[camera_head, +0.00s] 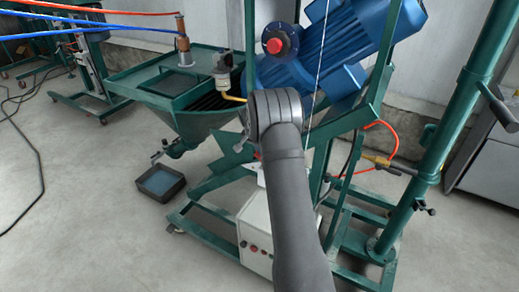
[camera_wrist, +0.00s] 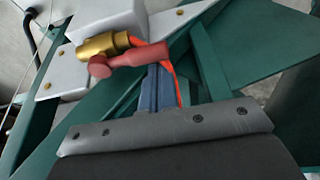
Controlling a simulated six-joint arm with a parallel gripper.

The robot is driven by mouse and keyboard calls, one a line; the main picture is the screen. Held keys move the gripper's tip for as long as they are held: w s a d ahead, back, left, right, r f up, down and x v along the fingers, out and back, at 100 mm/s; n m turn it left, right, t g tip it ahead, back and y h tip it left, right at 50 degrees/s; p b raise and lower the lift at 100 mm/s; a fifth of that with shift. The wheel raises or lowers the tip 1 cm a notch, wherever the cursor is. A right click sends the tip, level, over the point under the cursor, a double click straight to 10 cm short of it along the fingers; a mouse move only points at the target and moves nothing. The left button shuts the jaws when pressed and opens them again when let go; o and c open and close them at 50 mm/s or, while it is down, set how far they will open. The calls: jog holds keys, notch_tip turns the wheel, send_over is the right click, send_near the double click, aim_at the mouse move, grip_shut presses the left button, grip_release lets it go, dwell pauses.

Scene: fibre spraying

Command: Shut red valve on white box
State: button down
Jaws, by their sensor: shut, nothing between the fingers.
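In the wrist view, a brass valve (camera_wrist: 103,45) with a red lever handle (camera_wrist: 135,57) sits by the white box (camera_wrist: 72,73). The handle lies nearly across the picture, its right end slightly higher. My gripper (camera_wrist: 161,76) is shut and empty, its narrow blue-grey fingers pointing up the picture. The fingertips are at the right part of the handle, which overlaps them in view; I cannot tell whether they touch. In the head view, the white box (camera_head: 254,228) stands low in the green frame, partly behind my arm.
Green frame beams (camera_wrist: 250,60) lie close to the right of my fingers, with an orange hose (camera_wrist: 170,68) just behind them. A blue motor (camera_head: 345,45) is above my arm. A green hopper (camera_head: 205,125) and a dark tray (camera_head: 160,183) are at left, with open floor around.

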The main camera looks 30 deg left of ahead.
jog(key=shift+s+n, duration=0.35)
jog(key=shift+n, duration=0.35)
jog(key=s+n, duration=0.1)
jog(key=s+n+y, duration=0.1)
jog(key=n, duration=0.1)
jog(key=shift+y, duration=0.3)
jog(key=s+d+n+g+y, duration=0.2)
jog(key=s+d+n+g, duration=0.1)
jog(key=n, duration=0.8)
jog(key=shift+s+d, duration=0.65)
jog(key=shift+s, duration=0.4)
jog(key=shift+d, duration=0.15)
jog(key=v, duration=1)
jog(key=shift+w, duration=0.3)
